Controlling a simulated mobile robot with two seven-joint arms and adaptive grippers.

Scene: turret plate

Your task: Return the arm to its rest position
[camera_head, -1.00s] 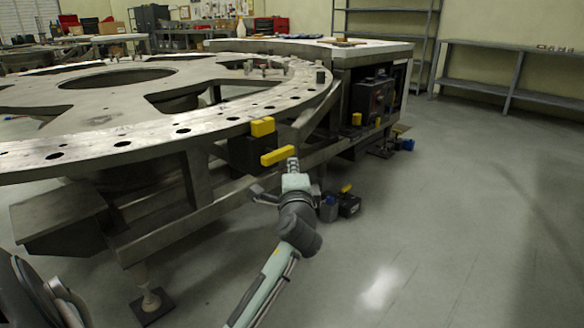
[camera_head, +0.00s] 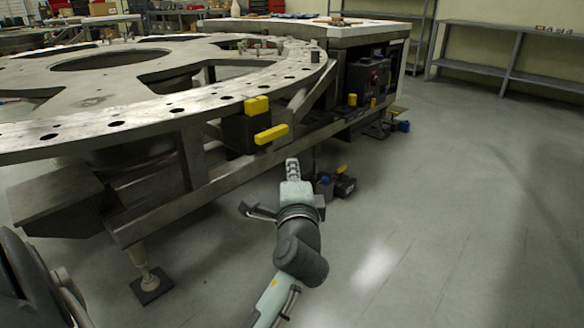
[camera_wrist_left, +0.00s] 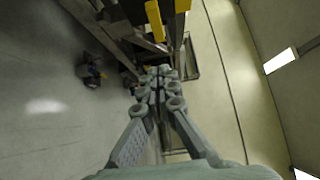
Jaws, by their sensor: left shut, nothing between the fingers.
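My left gripper (camera_head: 292,170) is shut and empty in the head view. It is in front of the turret plate's rim and just below a yellow bar-shaped handle (camera_head: 271,134), with a visible gap between them. In the left wrist view its fingers (camera_wrist_left: 160,78) are together with nothing between them. My left arm reaches up from the bottom of the head view. My right gripper is not in view; a dark arm part at the lower left edge is mine.
The large metal turret plate (camera_head: 200,104) stands on a frame with a foot (camera_head: 152,284). A yellow block (camera_head: 256,105) sits at its rim. Dark boxes (camera_head: 344,186) lie on the floor behind the gripper. Shelves (camera_head: 510,62) stand at the back right. The right floor is clear.

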